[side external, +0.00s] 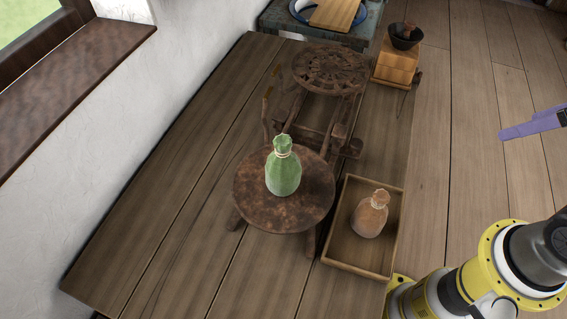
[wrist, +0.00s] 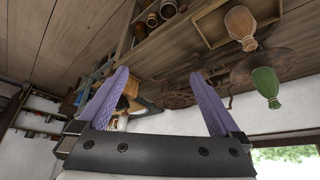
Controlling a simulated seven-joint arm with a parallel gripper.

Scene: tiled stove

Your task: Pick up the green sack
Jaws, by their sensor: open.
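The green sack (side external: 283,172) stands upright on a round brown wooden stool (side external: 250,212) in the side external view, tied at its neck. In the wrist view the green sack (wrist: 265,84) shows at the right, apart from my gripper (wrist: 160,85). In that view the two purple fingers are spread wide with nothing held between them. In the side external view a purple finger of my gripper (side external: 532,124) shows at the right edge, well away from the sack; the rest of the gripper is out of frame.
A brown sack (side external: 370,215) sits in a shallow wooden tray (side external: 355,262) right of the stool. A spoked wooden wheel (side external: 330,68) on a frame stands behind. A dark bowl (side external: 405,38) rests on a wooden block at the back. A white wall borders the left.

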